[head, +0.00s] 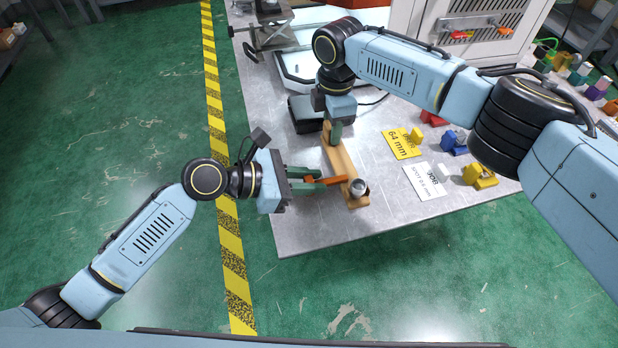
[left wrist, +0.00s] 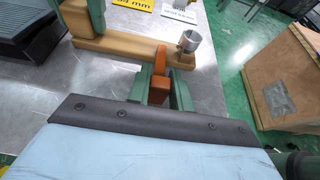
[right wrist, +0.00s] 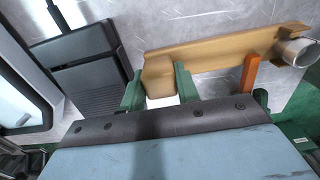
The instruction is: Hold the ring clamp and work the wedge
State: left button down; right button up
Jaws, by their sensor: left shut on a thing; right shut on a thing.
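The ring clamp (head: 341,158) is a tan bar with a block at its far end and a grey metal ring or cup (head: 358,187) at its near end. It also shows in the left wrist view (left wrist: 110,48) and the right wrist view (right wrist: 220,52). My right gripper (right wrist: 158,88) is shut on the block at the far end. My left gripper (left wrist: 158,88) is shut on the orange wedge (head: 326,181). The wedge's tip reaches the bar beside the ring; whether it touches or enters the clamp I cannot tell. The wedge also shows in the right wrist view (right wrist: 251,72).
The metal table (head: 310,230) has its front edge just below the clamp. A black flat device (head: 304,112) stands close beyond my right gripper. A yellow 64 mm card (head: 403,143), a white card (head: 424,181) and yellow blocks (head: 481,178) lie to the right.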

pick_arm(q)
jog(key=shift+w+d, duration=0.25)
jog(key=shift+d, duration=0.45)
jog(key=shift+w+d, duration=0.2)
jog(key=shift+d, duration=0.5)
jog(key=c, duration=1.2)
grip_release()
jog(key=shift+c, duration=0.2)
jog(key=shift+a, duration=0.1)
jog(key=v, duration=1.2)
